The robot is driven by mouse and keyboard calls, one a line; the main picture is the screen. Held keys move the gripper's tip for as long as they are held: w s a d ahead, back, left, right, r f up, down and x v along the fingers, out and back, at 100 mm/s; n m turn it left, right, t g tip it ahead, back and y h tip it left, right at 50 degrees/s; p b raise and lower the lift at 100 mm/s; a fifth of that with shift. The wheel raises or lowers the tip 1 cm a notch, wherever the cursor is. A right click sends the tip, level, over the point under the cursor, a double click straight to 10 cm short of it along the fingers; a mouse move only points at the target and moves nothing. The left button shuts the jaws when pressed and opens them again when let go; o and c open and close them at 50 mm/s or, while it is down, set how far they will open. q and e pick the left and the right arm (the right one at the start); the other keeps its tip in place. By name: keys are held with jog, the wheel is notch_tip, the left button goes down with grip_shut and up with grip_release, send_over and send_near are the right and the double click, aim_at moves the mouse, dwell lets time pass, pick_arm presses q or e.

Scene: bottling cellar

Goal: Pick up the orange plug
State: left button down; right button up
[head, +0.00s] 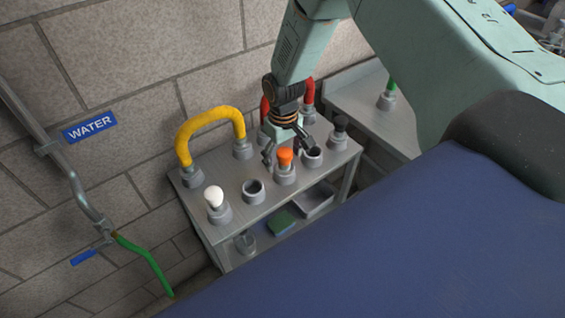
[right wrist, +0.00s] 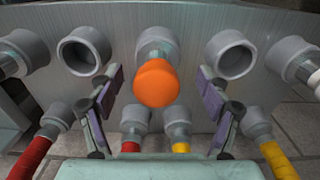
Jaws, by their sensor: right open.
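The orange plug (head: 285,156) stands in a grey socket on the metal bench, in the front row. In the right wrist view the orange plug (right wrist: 156,83) is in the upper middle, between the two fingers. My right gripper (head: 284,150) is above the plug, pointing down, with its fingers apart on either side of it. In the right wrist view the open fingers of my right gripper (right wrist: 158,95) show a gap on both sides of the plug. My left gripper is not in view.
On the bench (head: 237,178), empty sockets (head: 253,191) (head: 312,157) flank the plug. A lower shelf holds a green sponge (head: 281,222) and a tray.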

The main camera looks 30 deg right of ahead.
jog(key=shift+s+d+f, duration=0.1)
jog(key=shift+d+f, duration=0.1)
jog(key=shift+f, duration=0.4)
jog(key=shift+d+f, duration=0.15)
jog(key=shift+f, duration=0.45)
jog(key=shift+a+r, duration=0.1)
jog(key=shift+a, duration=0.2)
jog(key=shift+c, duration=1.3)
jog(key=shift+d, duration=0.25)
jog(key=c, duration=0.6)
jog(key=shift+a, duration=0.2)
jog(key=c, duration=0.4)
jog(key=shift+d, duration=0.1)
notch_tip(320, 180, up, 10)
jog(key=shift+f+p, duration=0.1)
jog(key=shift+p, duration=0.35)
